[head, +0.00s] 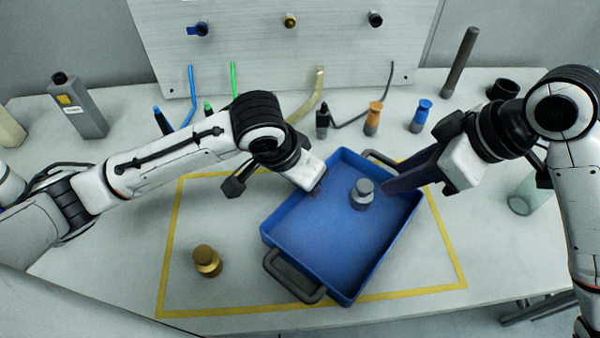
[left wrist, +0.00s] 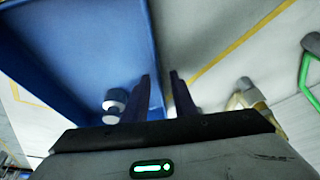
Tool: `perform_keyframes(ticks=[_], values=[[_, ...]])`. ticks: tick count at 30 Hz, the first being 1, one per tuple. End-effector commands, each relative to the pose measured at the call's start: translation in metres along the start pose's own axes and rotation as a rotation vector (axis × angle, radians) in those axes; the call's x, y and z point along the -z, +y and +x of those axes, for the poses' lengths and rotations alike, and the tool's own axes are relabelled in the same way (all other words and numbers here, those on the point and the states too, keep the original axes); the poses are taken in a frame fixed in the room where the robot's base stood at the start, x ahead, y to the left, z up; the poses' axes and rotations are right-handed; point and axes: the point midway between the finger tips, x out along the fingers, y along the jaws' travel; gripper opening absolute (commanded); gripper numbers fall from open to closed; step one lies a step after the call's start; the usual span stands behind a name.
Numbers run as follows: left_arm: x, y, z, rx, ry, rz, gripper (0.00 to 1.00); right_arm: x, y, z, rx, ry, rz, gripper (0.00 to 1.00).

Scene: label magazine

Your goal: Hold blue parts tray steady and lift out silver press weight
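The blue parts tray (head: 305,235) lies flat on the table. The silver press weight (head: 362,194) stands upright inside it, towards the back; it also shows in the left wrist view (left wrist: 114,101). My left gripper (head: 316,190) is at the tray's left wall.
A brass weight (head: 207,260) stands left of the tray. Yellow tape (head: 170,245) outlines the work area. An orange bottle (head: 373,118), a blue bottle (head: 421,115) and several tools stand behind. A clear glass (head: 525,195) is at right. The table left of the tray is mostly free.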

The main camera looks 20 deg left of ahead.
Motion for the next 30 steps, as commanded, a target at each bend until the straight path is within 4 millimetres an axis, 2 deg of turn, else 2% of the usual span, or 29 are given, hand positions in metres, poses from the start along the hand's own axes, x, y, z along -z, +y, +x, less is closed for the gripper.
perform_keyframes(ticks=[10,11,15,30], values=[[-0.0002,0.0,0.0057,0.0,0.0,0.001,0.25,-0.0002,0.0002,0.0001,0.0,0.0,0.001,0.31],[-0.0002,0.0,0.0056,0.0,0.0,0.001,0.23,-0.0002,0.0002,0.0001,0.0,0.0,0.001,0.31],[-0.0002,0.0,0.0054,0.0,0.0,0.0,0.0,-0.0002,0.0002,0.0001,0.0,0.0,0.001,0.31],[-0.0001,-0.0002,0.005,0.001,0.0,0.0,0.0,-0.0001,0.0002,0.0,0.0,0.0,0.001,0.31]])
